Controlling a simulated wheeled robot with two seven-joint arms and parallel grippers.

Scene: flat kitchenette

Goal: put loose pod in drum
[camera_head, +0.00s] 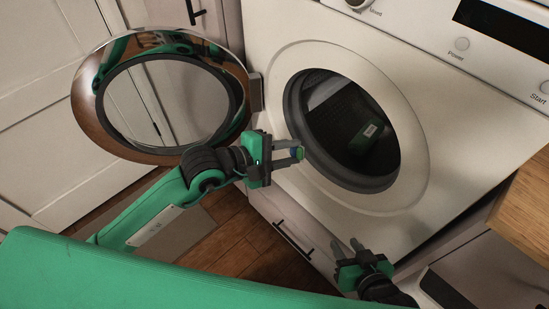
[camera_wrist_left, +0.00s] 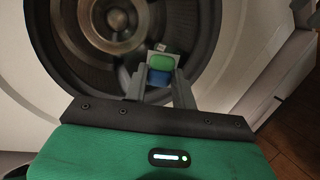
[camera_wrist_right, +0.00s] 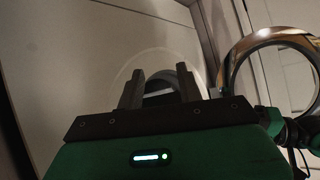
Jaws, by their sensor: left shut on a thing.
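My left gripper (camera_head: 298,154) is shut on a small green and blue pod (camera_head: 299,153), just in front of the left rim of the washer opening. In the left wrist view the pod (camera_wrist_left: 160,66) sits between the fingertips with the drum (camera_wrist_left: 120,25) behind it. The washer drum (camera_head: 330,100) is open and dark inside. A green box with a pale label (camera_head: 364,138) lies in it. My right gripper (camera_head: 349,250) is open and empty, low in front of the washer. Its fingers show apart in the right wrist view (camera_wrist_right: 160,88).
The round washer door (camera_head: 90,121) stands swung open to the left, close behind my left arm. White cabinets (camera_head: 40,90) are at the left. A wooden counter edge (camera_head: 525,205) is at the right. A drawer handle (camera_head: 291,240) is below the washer.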

